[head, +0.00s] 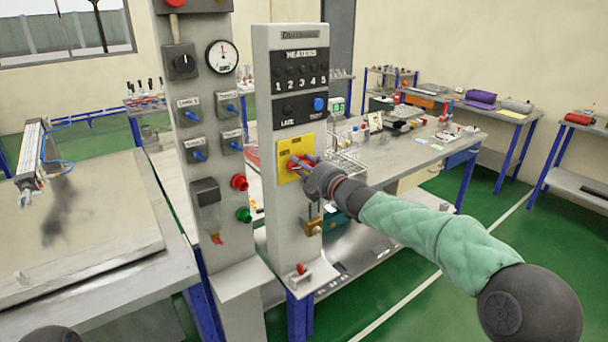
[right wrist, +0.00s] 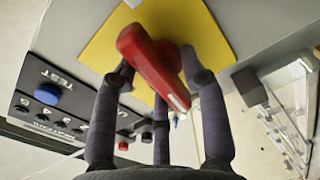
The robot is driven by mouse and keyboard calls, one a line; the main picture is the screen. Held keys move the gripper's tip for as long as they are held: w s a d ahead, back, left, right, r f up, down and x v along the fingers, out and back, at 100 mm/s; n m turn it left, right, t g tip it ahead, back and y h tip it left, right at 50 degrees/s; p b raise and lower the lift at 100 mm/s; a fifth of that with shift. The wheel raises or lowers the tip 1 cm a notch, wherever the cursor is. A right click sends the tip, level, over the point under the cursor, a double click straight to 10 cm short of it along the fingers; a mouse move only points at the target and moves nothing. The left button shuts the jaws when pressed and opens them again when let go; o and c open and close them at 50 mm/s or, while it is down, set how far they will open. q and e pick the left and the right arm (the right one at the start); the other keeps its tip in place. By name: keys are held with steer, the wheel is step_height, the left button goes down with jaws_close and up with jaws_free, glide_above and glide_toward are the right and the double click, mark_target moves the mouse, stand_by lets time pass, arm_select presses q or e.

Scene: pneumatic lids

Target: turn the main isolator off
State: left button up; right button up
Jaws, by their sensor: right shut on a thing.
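The main isolator is a red rotary handle (head: 294,163) on a yellow plate (head: 296,143), on the front of the right grey control column (head: 262,60). My right gripper (head: 306,168) is at the plate with its fingers closed around the handle. In the right wrist view the red handle (right wrist: 150,62) lies diagonally, from upper left to lower right, between the dark fingers, in front of the yellow plate (right wrist: 215,35). The fingers and hand partly hide the handle in the head view. My left gripper is not in view.
Above the isolator is a black panel with numbered lamps and a blue button (head: 320,104). A brass padlock (head: 313,226) hangs below it. The left column carries a gauge (head: 222,56) and blue-levered valves. A cluttered bench (head: 400,152) stands behind; green floor is clear at right.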

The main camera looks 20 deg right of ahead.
steer(key=shift+d+r+n+b, duration=0.1)
steer(key=shift+r+n+b, duration=0.4)
steer(key=shift+n, duration=0.3)
steer(key=shift+r, duration=0.1)
steer(key=shift+r+n, duration=0.1)
steer(key=shift+n, duration=0.2)
steer(key=o, duration=0.9)
steer(key=shift+f, duration=0.2)
steer(key=shift+f, duration=0.15)
steer(key=shift+s, duration=0.25)
steer(key=v, duration=1.1)
steer(key=shift+s, duration=0.25)
